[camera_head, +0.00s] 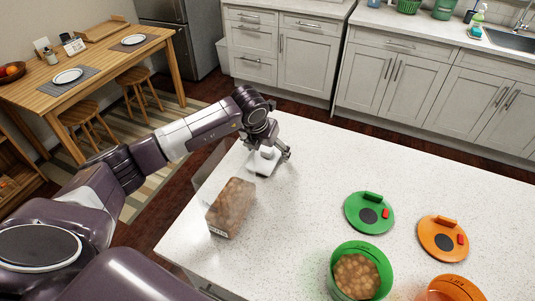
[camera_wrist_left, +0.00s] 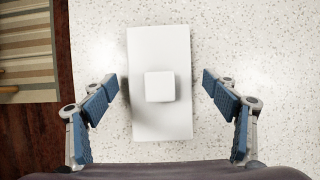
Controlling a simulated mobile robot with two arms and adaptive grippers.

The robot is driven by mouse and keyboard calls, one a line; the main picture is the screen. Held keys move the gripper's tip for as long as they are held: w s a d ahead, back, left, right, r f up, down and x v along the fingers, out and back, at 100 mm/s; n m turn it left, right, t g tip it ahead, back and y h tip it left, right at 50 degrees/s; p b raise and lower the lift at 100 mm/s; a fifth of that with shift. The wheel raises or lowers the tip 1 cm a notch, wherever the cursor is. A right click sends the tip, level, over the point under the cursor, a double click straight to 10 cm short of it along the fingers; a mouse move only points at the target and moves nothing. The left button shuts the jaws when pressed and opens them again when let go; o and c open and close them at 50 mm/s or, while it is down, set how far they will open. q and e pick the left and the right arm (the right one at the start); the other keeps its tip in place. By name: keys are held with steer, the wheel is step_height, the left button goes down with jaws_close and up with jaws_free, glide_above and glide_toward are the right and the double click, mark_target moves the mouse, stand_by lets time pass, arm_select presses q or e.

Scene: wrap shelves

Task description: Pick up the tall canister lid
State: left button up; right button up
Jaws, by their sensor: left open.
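The white rectangular lid (camera_head: 262,164) lies flat on the pale speckled counter near its left edge. In the left wrist view the lid (camera_wrist_left: 160,120) is below the gripper, its small square knob (camera_wrist_left: 159,87) near the middle. My left gripper (camera_head: 271,152) is over the lid, pointing down. In the left wrist view its fingers (camera_wrist_left: 160,84) are open and empty, one on each side of the lid. Whether they touch it cannot be told. A clear canister with brown contents (camera_head: 231,207) stands nearer to me. My right gripper is not in view.
On the counter (camera_head: 310,160) are a green round lid (camera_head: 369,200), an orange round lid (camera_head: 425,242), a green canister (camera_head: 338,284) with brown contents and an orange canister (camera_head: 455,285). The counter's middle is clear. A wooden dining table (camera_head: 107,57) stands beyond the left side.

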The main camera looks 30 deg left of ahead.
arm_select(q)
steer(key=c, duration=1.3)
steer(key=shift+r, duration=0.15)
